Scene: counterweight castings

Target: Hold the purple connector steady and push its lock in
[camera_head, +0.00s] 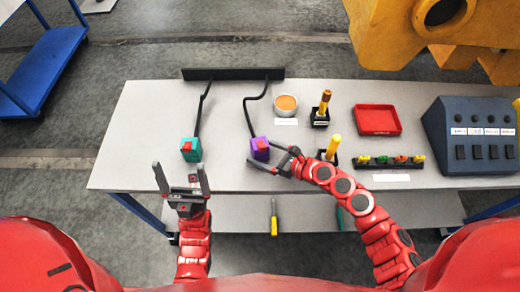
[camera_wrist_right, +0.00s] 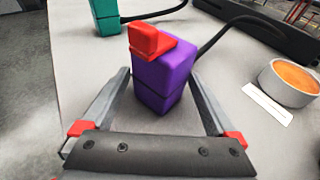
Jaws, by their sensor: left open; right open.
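The purple connector (camera_head: 259,152) stands on the grey table with a black cable at its back. Its red lock (camera_head: 261,144) sits on top; in the right wrist view the lock (camera_wrist_right: 149,41) sticks out past the connector's edge. My right gripper (camera_head: 268,157) is open, with its fingers on either side of the purple connector (camera_wrist_right: 162,77); I cannot tell whether they touch it. My left gripper (camera_head: 181,178) is open and empty, fingers pointing up the picture, in front of the teal connector (camera_head: 191,150) with a red lock.
A black cable bar (camera_head: 233,73) lies at the back. Right of the purple connector are an orange-filled bowl (camera_head: 286,103), yellow-handled tools in black holders (camera_head: 320,119), a red tray (camera_head: 377,120) and a blue switch box (camera_head: 471,136). The table between the two connectors is clear.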

